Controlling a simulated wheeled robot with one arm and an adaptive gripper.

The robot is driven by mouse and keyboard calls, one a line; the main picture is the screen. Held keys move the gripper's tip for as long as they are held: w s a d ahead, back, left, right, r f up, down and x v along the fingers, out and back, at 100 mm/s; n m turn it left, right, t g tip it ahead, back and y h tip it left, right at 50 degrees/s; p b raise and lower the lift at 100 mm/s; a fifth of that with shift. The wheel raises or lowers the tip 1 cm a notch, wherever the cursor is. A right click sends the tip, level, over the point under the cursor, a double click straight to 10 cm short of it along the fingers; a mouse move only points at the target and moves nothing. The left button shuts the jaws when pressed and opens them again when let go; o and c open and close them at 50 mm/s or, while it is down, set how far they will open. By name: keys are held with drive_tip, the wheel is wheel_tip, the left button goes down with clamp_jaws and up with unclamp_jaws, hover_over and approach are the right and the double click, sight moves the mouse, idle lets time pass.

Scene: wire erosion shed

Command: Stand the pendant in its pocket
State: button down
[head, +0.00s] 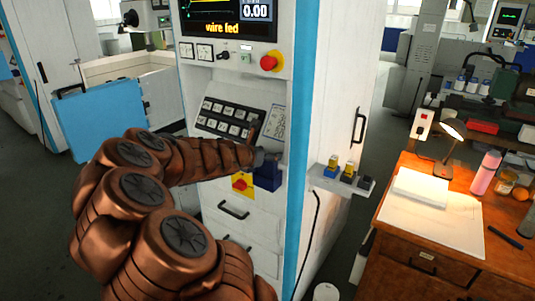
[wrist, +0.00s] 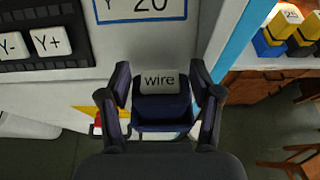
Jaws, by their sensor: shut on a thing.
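My gripper (wrist: 160,92) is closed around the dark blue pendant (wrist: 162,108), whose pale top is marked "wire". One finger lies along each side of it. In the head view my gripper (head: 268,155) is at the front right edge of the white machine cabinet, and a dark blue box shape (head: 267,177) shows just below it. A dark blue edge shows under the pendant in the wrist view. I cannot tell whether it is part of the pendant or the rim of its pocket, nor whether the pendant touches anything below.
A button panel (head: 228,118) is on the cabinet front. A red and yellow switch (head: 241,183) is left of the blue shape. A small side shelf (head: 327,183) holds several small blocks. A wooden desk (head: 395,228) with a lamp (head: 452,133) stands to the right.

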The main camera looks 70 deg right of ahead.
drive_tip(key=shift+c, duration=1.1)
unclamp_jaws()
drive_tip(key=shift+f, duration=0.1)
drive_tip(key=shift+r, duration=0.2)
drive_tip(key=b+v, duration=0.1)
drive_tip(key=v, duration=1.1)
drive_tip(key=shift+a, duration=0.15)
drive_tip(key=s+a+f+m+y, duration=0.3)
drive_tip(key=a+f+m+y, duration=0.1)
drive_tip(key=a, duration=1.1)
drive_tip(key=s+a+f+m+y, duration=0.2)
drive_tip(key=a+f+m+y, duration=0.2)
drive_tip(key=a, duration=1.1)
drive_tip(key=s+a+f+m+t+y, duration=0.1)
drive_tip(key=s+a+f+m+y, duration=0.2)
drive_tip(key=a+m, duration=0.4)
drive_tip(key=a+f+y, duration=0.1)
drive_tip(key=a+y, duration=0.1)
drive_tip(key=a, duration=0.6)
drive_tip(key=shift+s+a+m, duration=0.25)
drive_tip(key=shift+s+m, duration=0.05)
